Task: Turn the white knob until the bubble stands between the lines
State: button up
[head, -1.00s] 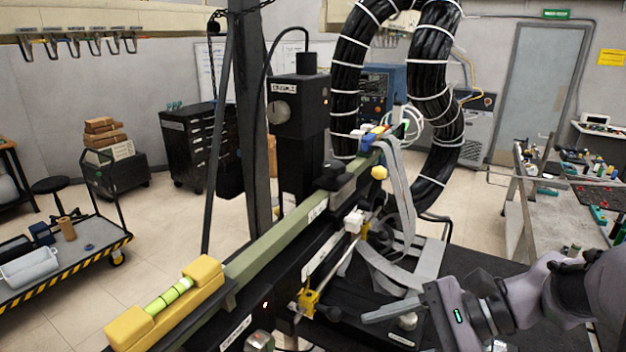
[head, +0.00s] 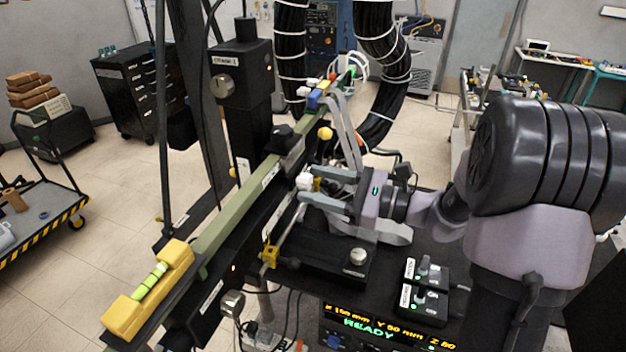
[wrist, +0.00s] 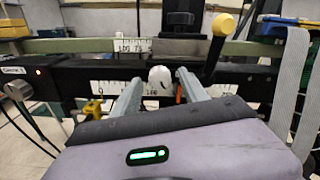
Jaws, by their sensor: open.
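The white knob (head: 304,181) sits on the front side of the long rail in the head view. It also shows in the wrist view (wrist: 160,77), ahead of my fingers. My gripper (head: 308,184) is open, one finger on each side of the knob, pointing at the rail. In the wrist view my gripper (wrist: 158,88) has its two grey fingers spread around the knob's sides; I cannot tell whether they touch it. The yellow level (head: 180,258) with its green vial (head: 150,281) lies at the near left end of the green beam. The bubble's place between the lines is too small to tell.
A yellow ball-ended lever (wrist: 222,25) stands right of the knob in the wrist view. Flat grey ribbon cables (wrist: 289,85) hang farther right. A black box with a silver knob (head: 358,256) and a READY display (head: 385,330) lie below my arm.

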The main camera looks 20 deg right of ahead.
jog(key=shift+w+a, duration=0.3)
jog(key=shift+a, duration=0.05)
grip_shut()
jog(key=shift+f+n+b, duration=0.15)
jog(key=shift+n+b, duration=0.15)
jog(key=shift+b, duration=0.3)
